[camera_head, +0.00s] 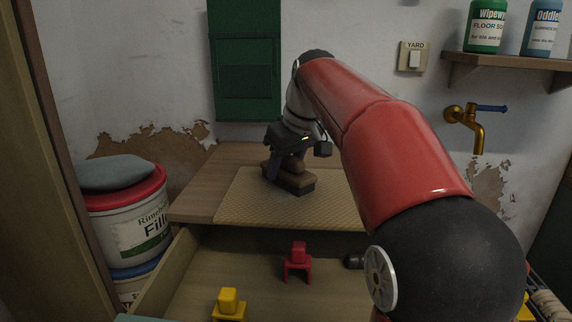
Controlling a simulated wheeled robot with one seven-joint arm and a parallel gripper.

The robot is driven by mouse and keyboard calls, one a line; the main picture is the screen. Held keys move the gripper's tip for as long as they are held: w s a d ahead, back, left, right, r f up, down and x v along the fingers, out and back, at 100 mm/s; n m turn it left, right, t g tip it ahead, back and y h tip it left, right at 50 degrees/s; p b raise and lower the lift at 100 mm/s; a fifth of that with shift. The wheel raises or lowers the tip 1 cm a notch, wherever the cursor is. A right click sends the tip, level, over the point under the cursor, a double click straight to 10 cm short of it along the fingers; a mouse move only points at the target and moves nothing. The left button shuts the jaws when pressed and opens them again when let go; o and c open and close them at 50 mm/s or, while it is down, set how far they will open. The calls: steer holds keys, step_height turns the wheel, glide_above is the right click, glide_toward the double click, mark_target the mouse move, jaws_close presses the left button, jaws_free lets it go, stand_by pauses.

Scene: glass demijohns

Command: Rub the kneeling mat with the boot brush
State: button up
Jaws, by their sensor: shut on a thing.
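The kneeling mat (243,207) is a tan, textured sheet lying flat on the wooden top, its right part hidden behind my red arm. The boot brush (292,181) is a brown block with a raised grip and a darker base. It is upright over the left-middle part of the mat, and its base looks to be on the mat or very close to it. My gripper (283,163) comes down from above and is shut on the brush's grip. Part of the grip is hidden by the fingers.
Below the mat is an open drawer (151,283) holding a red item (298,262), a yellow item (229,304) and a dark item (354,261). A filler bucket (132,230) stands at left. A green cabinet (247,60) and brass tap (470,117) are on the wall.

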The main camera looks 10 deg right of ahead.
steer(key=shift+s+a+f+b, duration=0.1)
steer(key=shift+s+a+b, duration=0.2)
steer(key=shift+s, duration=0.5)
steer(key=shift+s+a+b, duration=0.25)
steer(key=shift+s+b, duration=0.1)
steer(key=shift+s, duration=0.5)
steer(key=shift+s+a+f+b, duration=0.1)
steer(key=shift+s+a+b, duration=0.2)
steer(key=shift+s, duration=0.5)
steer(key=shift+s+a+r+b, duration=0.15)
steer(key=shift+s+a, duration=0.1)
steer(key=shift+s, duration=0.45)
steer(key=shift+s+a+f+b, duration=0.1)
steer(key=shift+s+a+b, duration=0.1)
steer(key=shift+s, duration=0.5)
steer(key=shift+w, duration=0.1)
